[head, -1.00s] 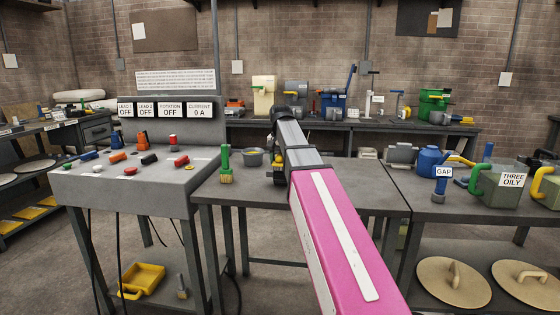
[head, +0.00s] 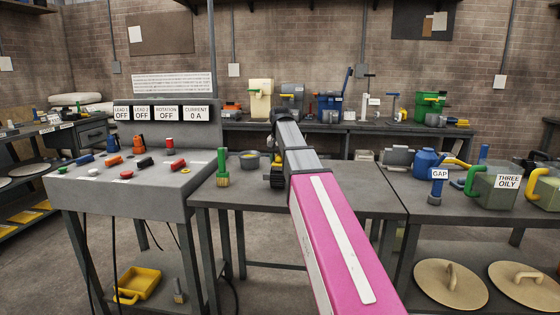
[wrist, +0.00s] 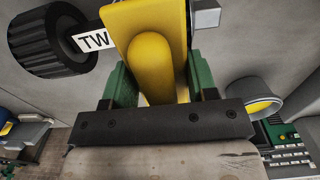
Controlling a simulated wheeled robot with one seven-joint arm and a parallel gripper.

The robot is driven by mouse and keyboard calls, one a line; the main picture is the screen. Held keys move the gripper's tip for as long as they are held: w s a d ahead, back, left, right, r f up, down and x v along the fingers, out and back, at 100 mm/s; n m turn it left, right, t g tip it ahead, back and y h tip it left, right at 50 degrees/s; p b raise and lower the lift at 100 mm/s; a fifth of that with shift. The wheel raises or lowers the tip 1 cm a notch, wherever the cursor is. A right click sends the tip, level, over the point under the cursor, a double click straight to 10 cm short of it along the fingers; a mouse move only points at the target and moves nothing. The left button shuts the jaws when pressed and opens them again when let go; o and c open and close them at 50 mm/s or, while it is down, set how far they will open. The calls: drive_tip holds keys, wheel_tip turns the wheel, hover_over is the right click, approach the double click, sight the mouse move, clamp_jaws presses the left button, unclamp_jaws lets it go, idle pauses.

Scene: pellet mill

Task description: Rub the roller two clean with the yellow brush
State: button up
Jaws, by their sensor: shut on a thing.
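My gripper (wrist: 160,85) is shut on the yellow brush (wrist: 152,50), whose thick handle stands between the two green fingers in the wrist view. The black ribbed roller two (wrist: 45,40), with a white tag reading "TW", lies at upper left there, beside the brush. Whether the bristles touch it is hidden. In the head view, the roller (head: 277,180) shows as a dark shape on the middle table, left of my pink arm. My wrist covers most of that spot, and my gripper's fingers are hidden there.
A green-handled brush (head: 222,167) stands left of my arm, and a grey bowl (head: 250,160) is near it. The control panel (head: 130,195) stands at left. The "GAP" tool (head: 436,186) and "THREE OILY" box (head: 500,186) stand at right. The middle table's front is fairly clear.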

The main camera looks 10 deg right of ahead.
sight(279, 156)
drive_tip(key=shift+s+a, duration=0.3)
drive_tip(key=shift+s, duration=0.65)
drive_tip(key=shift+s+a, duration=0.3)
drive_tip(key=shift+s, duration=0.65)
drive_tip(key=shift+w, duration=0.2)
drive_tip(key=shift+w+d, duration=0.35)
drive_tip(key=shift+w, duration=0.55)
drive_tip(key=shift+w+d, duration=0.3)
drive_tip(key=shift+w, duration=0.6)
drive_tip(key=shift+s, duration=0.15)
drive_tip(key=shift+s+a, duration=0.35)
drive_tip(key=shift+s, duration=0.55)
drive_tip(key=shift+s+a, duration=0.3)
drive_tip(key=shift+s, duration=0.6)
drive_tip(key=shift+r, duration=0.1)
